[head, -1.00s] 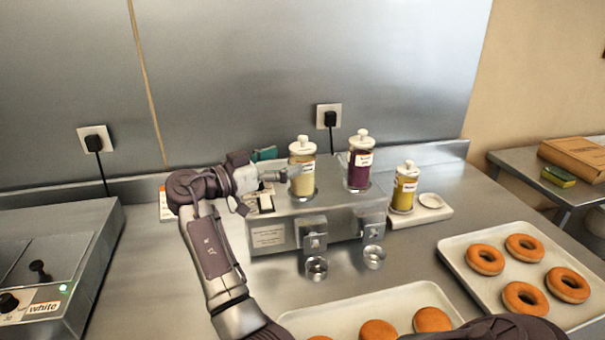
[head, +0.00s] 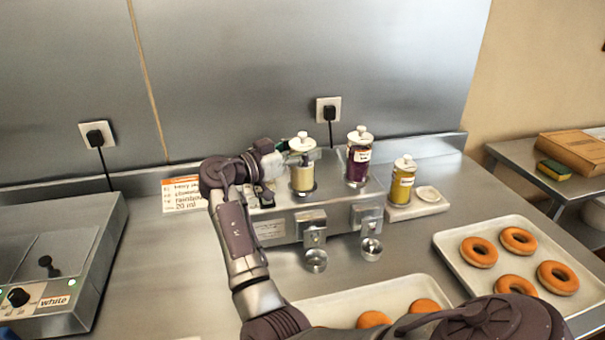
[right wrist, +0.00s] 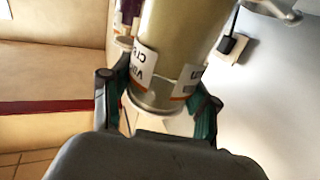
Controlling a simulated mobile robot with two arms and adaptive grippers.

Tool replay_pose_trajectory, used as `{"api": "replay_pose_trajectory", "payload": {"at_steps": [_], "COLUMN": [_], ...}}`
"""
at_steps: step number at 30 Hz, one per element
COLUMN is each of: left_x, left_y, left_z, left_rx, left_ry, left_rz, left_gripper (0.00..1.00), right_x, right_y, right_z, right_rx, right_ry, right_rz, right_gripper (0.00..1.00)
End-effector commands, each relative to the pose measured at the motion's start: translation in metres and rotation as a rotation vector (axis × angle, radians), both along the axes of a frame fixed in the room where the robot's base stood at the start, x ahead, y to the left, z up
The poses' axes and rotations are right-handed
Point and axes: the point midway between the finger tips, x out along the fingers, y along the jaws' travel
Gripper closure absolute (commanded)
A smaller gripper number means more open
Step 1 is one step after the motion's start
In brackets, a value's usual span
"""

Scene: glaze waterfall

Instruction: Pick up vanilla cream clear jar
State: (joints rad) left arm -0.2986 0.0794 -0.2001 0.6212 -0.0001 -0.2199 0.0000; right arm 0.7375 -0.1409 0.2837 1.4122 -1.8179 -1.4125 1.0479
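The vanilla cream clear jar (head: 302,178), pale cream with a white knobbed lid, stands upright on the left of the steel dispenser stand (head: 272,228). The gripper looks open; I cannot tell if the pads touch. The label is partly visible.
A purple jar (head: 357,168) stands close right of the vanilla jar. A yellow jar (head: 402,186) stands on a white tray (head: 433,207). Two steel cups (head: 316,262) sit in front. Doughnut trays (head: 447,240) fill the front right. A control box (head: 105,235) is at left.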

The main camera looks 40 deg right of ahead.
Motion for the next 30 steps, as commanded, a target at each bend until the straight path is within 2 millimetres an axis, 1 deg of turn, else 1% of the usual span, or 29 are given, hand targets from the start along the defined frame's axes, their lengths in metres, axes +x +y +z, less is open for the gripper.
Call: {"api": "replay_pose_trajectory", "payload": {"at_steps": [1, 6, 9, 23, 26, 30], "left_x": [-0.001, -0.001, -0.001, -0.002, -0.002, -0.002], "left_y": [0.000, 0.000, 0.000, 0.001, 0.001, 0.001], "left_z": [0.000, 0.000, 0.000, -0.001, -0.003, -0.008], "left_rx": [0.000, 0.000, 0.000, 0.001, 0.001, 0.001], "left_ry": [0.001, 0.002, 0.002, 0.003, 0.003, 0.004], "left_rz": [0.000, 0.000, 0.000, 0.000, 0.000, 0.000], "left_gripper": [1.00, 1.00, 1.00, 1.00, 1.00, 1.00], "right_x": [0.000, 0.000, 0.000, 0.000, 0.000, 0.000], "right_y": [0.000, 0.000, 0.000, 0.000, 0.000, 0.000], "right_z": [0.000, 0.000, 0.000, 0.004, 0.011, 0.029], "right_rx": [0.000, 0.000, 0.000, -0.002, -0.002, -0.003], "right_ry": [0.000, 0.000, 0.000, -0.003, -0.004, -0.009], "right_rz": [0.000, 0.000, 0.000, 0.000, 0.000, 0.000], "right_gripper": [0.58, 0.86, 1.00, 1.00, 1.00, 1.00]}}
